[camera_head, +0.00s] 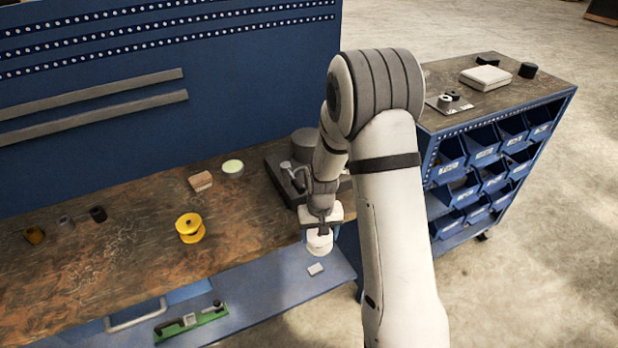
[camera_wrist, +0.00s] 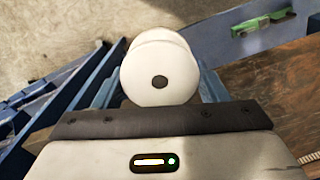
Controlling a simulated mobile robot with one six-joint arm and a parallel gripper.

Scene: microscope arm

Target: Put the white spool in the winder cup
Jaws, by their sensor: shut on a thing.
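The white spool (camera_head: 320,243) is held in my gripper (camera_head: 320,232), near the bench's front edge in the head view. A dark grey machine (camera_head: 279,172) with a round grey part stands on the bench behind my gripper. My arm hides part of it. I cannot clearly make out the winder cup.
A yellow spool (camera_head: 190,228), a wooden block (camera_head: 201,181), a pale green-topped round tin (camera_head: 233,168) and small cylinders (camera_head: 97,214) stand on the bench. A bin cart (camera_head: 490,165) stands right.

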